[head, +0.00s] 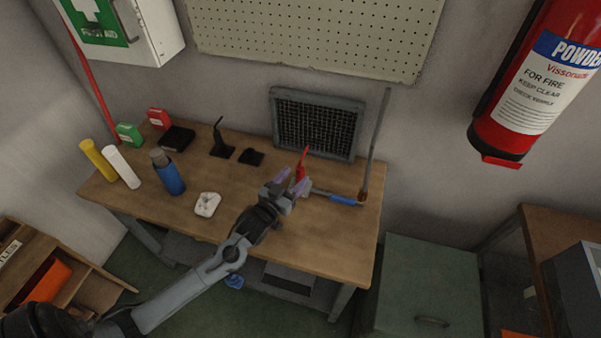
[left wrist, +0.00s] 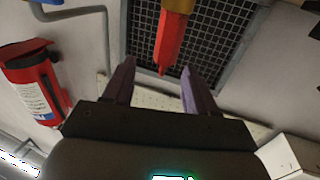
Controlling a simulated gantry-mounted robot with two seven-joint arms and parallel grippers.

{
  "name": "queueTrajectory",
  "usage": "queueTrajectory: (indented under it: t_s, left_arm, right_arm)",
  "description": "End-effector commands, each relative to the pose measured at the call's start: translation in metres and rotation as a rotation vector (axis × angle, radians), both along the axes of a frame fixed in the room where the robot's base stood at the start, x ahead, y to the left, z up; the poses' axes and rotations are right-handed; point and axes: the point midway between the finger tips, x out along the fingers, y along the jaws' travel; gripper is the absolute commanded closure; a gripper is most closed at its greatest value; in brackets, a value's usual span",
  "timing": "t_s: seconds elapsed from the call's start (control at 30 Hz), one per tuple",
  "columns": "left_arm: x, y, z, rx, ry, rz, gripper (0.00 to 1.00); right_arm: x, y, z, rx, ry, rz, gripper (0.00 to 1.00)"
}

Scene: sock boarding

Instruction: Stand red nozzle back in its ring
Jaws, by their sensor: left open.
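The red nozzle (head: 302,163) shows at the back right of the wooden table, its narrow tip pointing up. In the left wrist view the red nozzle (left wrist: 168,45) has a yellow-orange part at its wide end. My left gripper (head: 292,181) is open beside it, purple fingers apart. In the left wrist view the nozzle lies ahead of my left gripper (left wrist: 158,82), its tip near the gap between the fingertips; I see no grip on it. I cannot clearly pick out the ring; a low black piece (head: 251,157) and a black upright piece on a base (head: 221,142) stand left of the nozzle.
A blue-handled rod (head: 346,200) lies right of my gripper. A framed mesh grille (head: 316,124) stands behind. A blue cylinder (head: 169,178), white tube (head: 122,167), yellow tube (head: 98,160) and white lump (head: 207,204) are on the left. The table's front middle is bare.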

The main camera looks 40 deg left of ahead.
Motion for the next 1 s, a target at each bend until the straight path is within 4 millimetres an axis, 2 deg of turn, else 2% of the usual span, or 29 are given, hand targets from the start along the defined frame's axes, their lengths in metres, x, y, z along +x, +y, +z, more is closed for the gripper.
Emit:
queueTrajectory:
  t_s: [0.4, 0.73, 0.77, 1.0]
  left_arm:
    - [0.044, 0.012, 0.005, 0.000, -0.001, 0.000, 0.43]
    - [0.049, 0.013, 0.005, 0.000, 0.000, 0.000, 0.43]
    - [0.049, 0.013, 0.005, 0.000, 0.000, 0.000, 0.44]
    - [0.049, 0.013, 0.005, 0.000, 0.000, 0.000, 0.81]
  right_arm:
    - [0.000, 0.000, -0.009, 0.001, 0.000, -0.001, 0.57]
    - [0.000, -0.002, -0.010, -0.008, 0.001, 0.006, 0.57]
    - [0.000, -0.002, -0.010, -0.009, 0.001, 0.007, 0.57]
    - [0.000, -0.002, -0.010, -0.009, 0.001, 0.007, 0.57]
